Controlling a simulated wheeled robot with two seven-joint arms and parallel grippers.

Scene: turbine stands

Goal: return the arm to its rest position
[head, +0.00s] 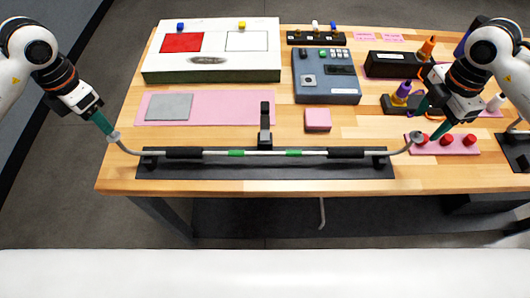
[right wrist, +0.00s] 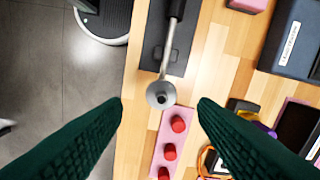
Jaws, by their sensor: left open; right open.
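A long silver bar (head: 265,153) with black grips and green bands rests across a black stand (head: 265,171) along the table's front edge. Its ends bend outward to round knobs. My left gripper (head: 108,131) is at the bar's left knob; whether it touches cannot be told. My right gripper (head: 430,122) is open, just beside and above the right knob (head: 416,137). In the right wrist view, the knob (right wrist: 161,94) shows beyond the two spread green fingers, with nothing held between them.
A pink strip with red knobs (head: 446,140) lies close to my right gripper. Behind the bar are a black upright post (head: 265,122), a pink block (head: 317,119), a grey device (head: 325,80) and a white board (head: 213,68). Free floor lies left of the table.

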